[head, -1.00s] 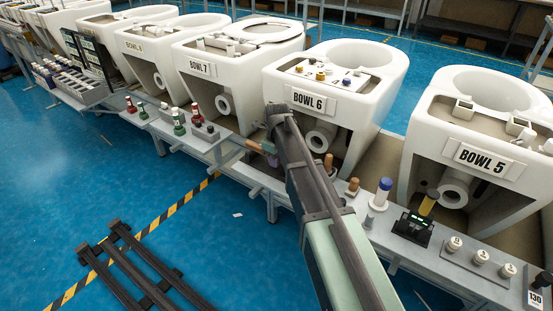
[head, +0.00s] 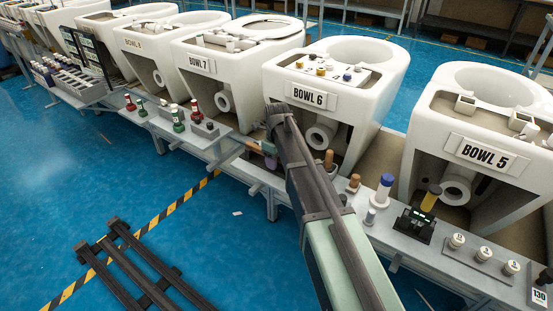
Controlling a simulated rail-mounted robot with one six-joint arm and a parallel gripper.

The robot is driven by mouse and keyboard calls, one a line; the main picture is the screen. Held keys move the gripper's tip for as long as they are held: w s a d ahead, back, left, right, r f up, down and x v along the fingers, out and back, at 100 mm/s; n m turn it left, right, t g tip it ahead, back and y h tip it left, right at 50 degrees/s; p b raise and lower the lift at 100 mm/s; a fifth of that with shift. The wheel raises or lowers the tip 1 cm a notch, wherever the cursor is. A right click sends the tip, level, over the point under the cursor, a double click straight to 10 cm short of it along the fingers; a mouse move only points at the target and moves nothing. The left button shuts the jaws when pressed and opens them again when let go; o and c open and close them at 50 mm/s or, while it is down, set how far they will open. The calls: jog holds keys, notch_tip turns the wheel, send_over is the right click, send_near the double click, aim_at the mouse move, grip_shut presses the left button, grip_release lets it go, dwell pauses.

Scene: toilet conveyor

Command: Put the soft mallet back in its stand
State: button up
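A small tool with a light brown handle (head: 253,146), possibly the soft mallet, shows just left of my arm's end in the head view, at the bench edge before Bowl 6. A dull purple-pink part (head: 271,161) shows just below it; I cannot tell whether it is the tool's head. The end of my arm is over this spot, and my gripper's fingers are hidden behind it or too small to make out. Whether the gripper holds the tool is not clear. I cannot identify the mallet's stand with certainty.
On the bench right of my arm stand brown-topped pegs (head: 353,184), a blue-topped white cylinder (head: 383,190) and a black device (head: 413,226) with a yellow cylinder. Red and green bottles (head: 177,120) stand to the left. Bowl 6 (head: 335,75) rises behind my arm. Blue floor lies in front.

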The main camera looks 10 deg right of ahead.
notch_tip(320, 180, up, 11)
jog(key=p, duration=1.1)
jog(key=shift+r, duration=0.1)
jog(key=shift+f, duration=0.2)
